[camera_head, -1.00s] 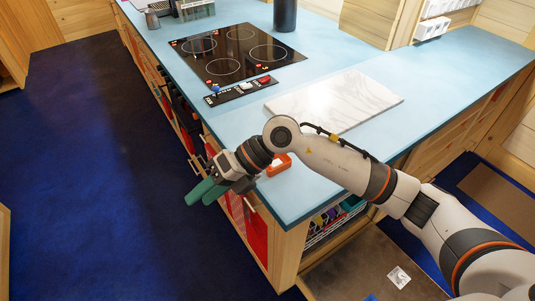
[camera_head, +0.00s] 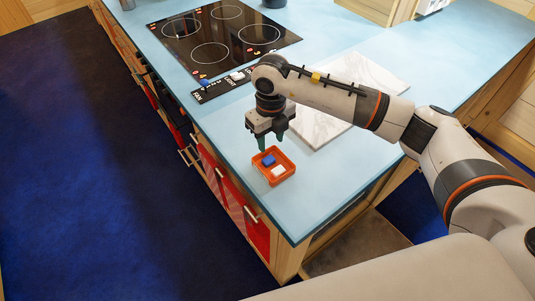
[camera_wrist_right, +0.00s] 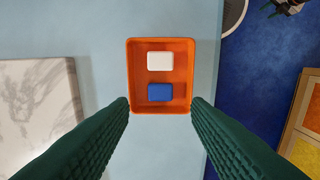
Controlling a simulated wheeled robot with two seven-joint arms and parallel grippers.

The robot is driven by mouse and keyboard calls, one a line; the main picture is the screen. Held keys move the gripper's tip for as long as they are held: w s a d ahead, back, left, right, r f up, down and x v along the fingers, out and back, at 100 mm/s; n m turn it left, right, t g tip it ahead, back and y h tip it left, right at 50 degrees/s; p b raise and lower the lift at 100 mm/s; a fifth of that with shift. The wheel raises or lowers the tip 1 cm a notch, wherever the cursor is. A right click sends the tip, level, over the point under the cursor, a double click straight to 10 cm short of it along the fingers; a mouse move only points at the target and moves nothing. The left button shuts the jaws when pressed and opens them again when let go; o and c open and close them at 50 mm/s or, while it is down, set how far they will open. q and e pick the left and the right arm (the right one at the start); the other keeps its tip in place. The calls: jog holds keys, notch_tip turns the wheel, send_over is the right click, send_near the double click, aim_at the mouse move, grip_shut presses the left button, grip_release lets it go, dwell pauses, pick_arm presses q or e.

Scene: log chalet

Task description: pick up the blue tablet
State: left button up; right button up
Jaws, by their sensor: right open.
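The blue tablet (camera_head: 268,160) lies in a small orange tray (camera_head: 287,176) on the light blue counter. A white tablet (camera_head: 278,171) lies beside it in the same tray, apart from it. My right gripper (camera_head: 269,145) is open and empty, pointing down above the tray's far side. In the right wrist view the blue tablet (camera_wrist_right: 160,93) sits between the green fingers' line and the white tablet (camera_wrist_right: 160,61), inside the orange tray (camera_wrist_right: 160,109). The fingers do not touch it. My left gripper is not in view.
A white marble board (camera_head: 365,75) lies behind the tray under my right arm. A black cooktop (camera_head: 220,38) with a control strip (camera_head: 222,88) is farther back. The counter's front edge is close to the tray; the counter to the tray's right is clear.

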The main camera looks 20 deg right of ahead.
aim_at(269, 160)
jog(key=f, duration=0.3)
jog(key=shift+w+p, duration=0.2)
jog(key=shift+p, duration=0.15)
jog(key=shift+f, duration=0.35)
notch_tip(269, 160, down, 4)
jog(key=shift+s+a+r+p, duration=0.1)
jog(key=shift+r+p, duration=0.15)
jog(key=shift+p, duration=0.95)
jog(key=shift+f, duration=0.6)
jog(key=c, duration=0.7)
